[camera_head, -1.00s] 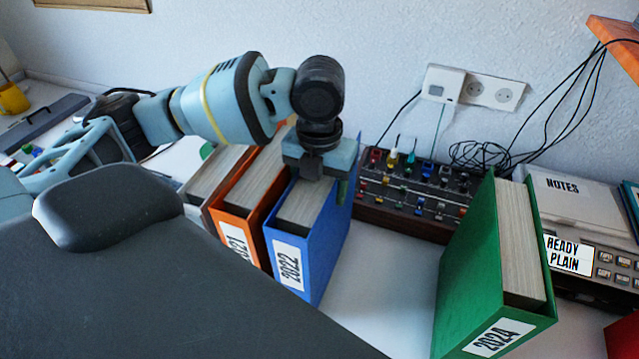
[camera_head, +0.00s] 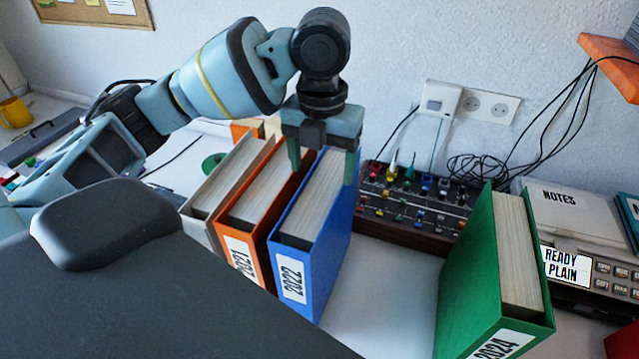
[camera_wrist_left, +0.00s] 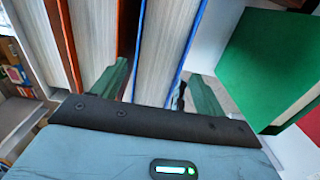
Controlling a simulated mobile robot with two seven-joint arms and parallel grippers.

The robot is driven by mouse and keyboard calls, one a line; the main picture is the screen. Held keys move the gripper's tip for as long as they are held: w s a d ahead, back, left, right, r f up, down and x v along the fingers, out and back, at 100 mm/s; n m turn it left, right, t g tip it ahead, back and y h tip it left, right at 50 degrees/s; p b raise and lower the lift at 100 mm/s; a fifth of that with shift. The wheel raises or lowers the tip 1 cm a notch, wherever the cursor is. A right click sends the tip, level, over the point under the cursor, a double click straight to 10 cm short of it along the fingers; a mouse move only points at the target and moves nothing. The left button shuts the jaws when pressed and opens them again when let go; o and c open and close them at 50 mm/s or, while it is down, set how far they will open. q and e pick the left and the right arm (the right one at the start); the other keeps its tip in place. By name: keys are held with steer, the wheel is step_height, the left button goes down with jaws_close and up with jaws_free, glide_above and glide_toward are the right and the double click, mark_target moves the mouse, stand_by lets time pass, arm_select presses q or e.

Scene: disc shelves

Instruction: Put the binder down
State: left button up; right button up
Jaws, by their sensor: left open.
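The blue 2022 binder (camera_head: 312,235) stands upright on the white surface, beside the orange 2021 binder (camera_head: 252,215). My left gripper (camera_head: 322,165) is open above the blue binder's top, toward its far end, with one green finger on each side. In the left wrist view the two fingers (camera_wrist_left: 150,88) sit apart on either side of the blue binder's pages (camera_wrist_left: 165,50). The green 2024 binder (camera_head: 490,270) stands apart on the right, and shows in the left wrist view too (camera_wrist_left: 275,60). My right gripper is not in view.
A grey-white binder (camera_head: 225,180) stands left of the orange one. A mixer-like box with coloured knobs (camera_head: 412,205) lies behind, near tangled black cables (camera_head: 485,155). A notes box (camera_head: 565,215) stands at the right. White surface is free between the blue and green binders.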

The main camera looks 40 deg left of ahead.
arm_select(q)
steer(key=shift+r, duration=1.65)
